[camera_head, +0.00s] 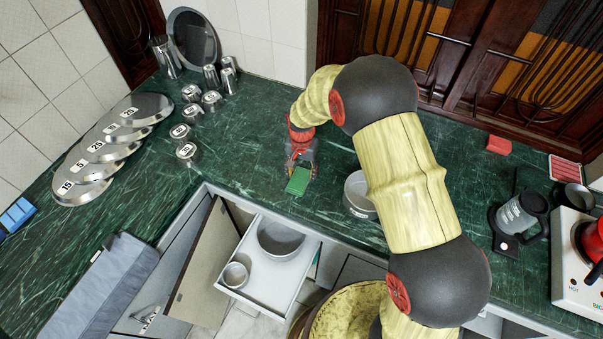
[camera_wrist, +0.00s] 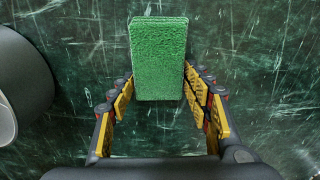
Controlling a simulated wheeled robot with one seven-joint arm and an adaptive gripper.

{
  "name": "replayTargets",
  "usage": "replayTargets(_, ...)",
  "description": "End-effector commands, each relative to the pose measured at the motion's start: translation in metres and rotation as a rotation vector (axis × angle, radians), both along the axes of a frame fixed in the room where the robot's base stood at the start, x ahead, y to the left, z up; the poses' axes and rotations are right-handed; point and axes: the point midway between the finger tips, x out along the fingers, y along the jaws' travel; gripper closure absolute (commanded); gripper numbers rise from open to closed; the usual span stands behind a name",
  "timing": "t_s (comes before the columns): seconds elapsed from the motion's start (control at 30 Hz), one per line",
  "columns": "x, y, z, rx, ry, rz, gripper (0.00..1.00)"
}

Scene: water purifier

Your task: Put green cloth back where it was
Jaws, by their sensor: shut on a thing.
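The green cloth (camera_head: 298,181) is a small green rectangular pad over the green marble counter, just behind the open drawer. In the wrist view the green cloth (camera_wrist: 158,58) is upright in the picture, with its lower part between the fingers. My gripper (camera_head: 302,160) points down at the counter and is shut on the cloth. In the wrist view my gripper (camera_wrist: 160,95) has yellow finger pads on both sides of it. I cannot tell whether the cloth touches the counter.
A metal pot (camera_head: 358,196) stands close to the right of my gripper. An open drawer (camera_head: 262,292) holds two bowls in front. Metal lids (camera_head: 85,192) and several canisters (camera_head: 187,151) stand at left. A red block (camera_head: 498,145) and a kettle (camera_head: 508,218) are at right.

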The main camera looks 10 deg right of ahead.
Motion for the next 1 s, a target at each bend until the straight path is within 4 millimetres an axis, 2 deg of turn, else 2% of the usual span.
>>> replayTargets(0.3, 0.0003, 0.0002, -0.0018, 0.000, -0.001, 0.000, 0.91)
replayTargets(0.33, 0.0003, 0.0002, -0.0021, 0.000, -0.001, 0.000, 0.50)
replayTargets(0.67, 0.0003, 0.0002, -0.0013, 0.000, -0.001, 0.000, 0.32)
replayTargets(1.0, 0.0005, 0.0002, 0.0013, 0.000, -0.001, 0.000, 0.32)
